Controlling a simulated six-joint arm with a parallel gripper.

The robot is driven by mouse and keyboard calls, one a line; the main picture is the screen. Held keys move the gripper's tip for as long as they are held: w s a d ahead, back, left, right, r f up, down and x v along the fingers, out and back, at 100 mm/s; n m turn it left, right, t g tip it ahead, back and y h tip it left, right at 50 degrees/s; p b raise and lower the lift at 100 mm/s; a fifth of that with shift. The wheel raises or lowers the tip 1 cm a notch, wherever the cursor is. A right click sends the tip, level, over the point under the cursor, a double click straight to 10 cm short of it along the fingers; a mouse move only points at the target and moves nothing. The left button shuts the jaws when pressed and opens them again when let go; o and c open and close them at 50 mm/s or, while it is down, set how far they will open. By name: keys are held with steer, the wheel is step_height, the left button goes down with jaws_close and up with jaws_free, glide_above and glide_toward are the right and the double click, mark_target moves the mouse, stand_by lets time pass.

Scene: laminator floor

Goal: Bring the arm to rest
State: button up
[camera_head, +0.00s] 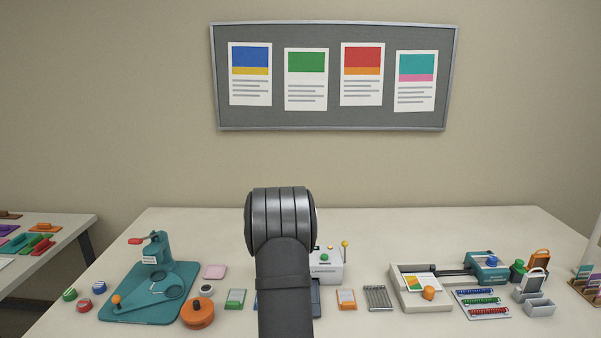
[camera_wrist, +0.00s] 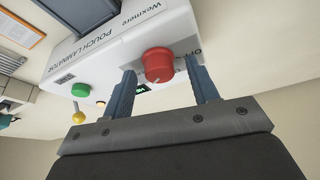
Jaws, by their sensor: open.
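My gripper (camera_wrist: 164,92) shows in the wrist view with its two blue-grey fingers apart. The red knob (camera_wrist: 158,65) of the white pouch laminator (camera_wrist: 110,45) shows between the fingers; I cannot tell whether they touch it. The laminator's front also has a green button (camera_wrist: 81,90) and a yellow-tipped lever (camera_wrist: 79,117). In the head view my arm (camera_head: 283,270) rises in the middle and hides my gripper and much of the laminator (camera_head: 328,268).
A teal press (camera_head: 155,290) and an orange round container (camera_head: 197,313) stand left of my arm. A trimmer (camera_head: 425,295), binding combs (camera_head: 482,303) and small holders (camera_head: 540,308) stand right.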

steer(key=shift+d+n+y, duration=0.1)
steer(key=shift+n+y, duration=0.45)
steer(key=shift+n, duration=0.8)
steer(key=shift+d+n+y, duration=0.1)
steer(key=shift+n+y, duration=0.45)
steer(key=shift+n, duration=0.8)
